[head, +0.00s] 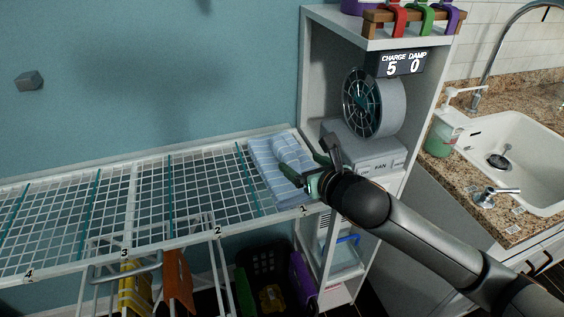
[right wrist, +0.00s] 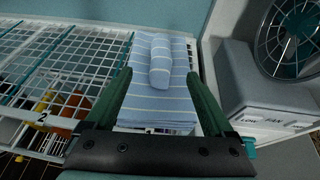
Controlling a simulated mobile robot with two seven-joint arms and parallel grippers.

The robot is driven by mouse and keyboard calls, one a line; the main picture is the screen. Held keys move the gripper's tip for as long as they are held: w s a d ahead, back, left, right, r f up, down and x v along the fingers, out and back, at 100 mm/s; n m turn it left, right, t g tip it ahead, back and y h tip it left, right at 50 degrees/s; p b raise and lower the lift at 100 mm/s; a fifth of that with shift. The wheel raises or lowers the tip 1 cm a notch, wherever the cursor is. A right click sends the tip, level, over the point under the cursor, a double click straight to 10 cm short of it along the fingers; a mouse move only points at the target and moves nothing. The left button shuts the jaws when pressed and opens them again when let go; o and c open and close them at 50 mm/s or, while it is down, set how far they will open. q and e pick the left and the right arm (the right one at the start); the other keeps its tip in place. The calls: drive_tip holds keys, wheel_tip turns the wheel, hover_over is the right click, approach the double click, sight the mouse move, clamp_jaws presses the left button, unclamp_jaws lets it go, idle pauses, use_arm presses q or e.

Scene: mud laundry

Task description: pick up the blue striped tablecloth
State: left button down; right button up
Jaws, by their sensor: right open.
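The blue striped tablecloth (head: 268,160) lies folded on the white wire rack (head: 150,200), at its right end by the number 1. A rolled part lies on top of the flat fold. The tablecloth also shows in the right wrist view (right wrist: 160,98), between and beyond the fingers. My right gripper (head: 313,166) is at the right side of the tablecloth in the head view. In the right wrist view its green fingers (right wrist: 155,92) are spread apart with nothing gripped. Whether they touch the cloth is unclear. My left gripper is not in view.
A cabinet right of the rack holds a round fan (head: 374,103) and a grey box marked FAN (head: 372,152). A sink (head: 510,160) and soap bottle (head: 441,132) are farther right. A dark basket (head: 262,262) is below. Rack sections 2 to 4 are empty.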

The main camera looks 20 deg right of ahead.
sight(292, 157)
drive_tip(key=shift+x, duration=4.7)
drive_tip(key=shift+f, duration=0.15)
clamp_jaws()
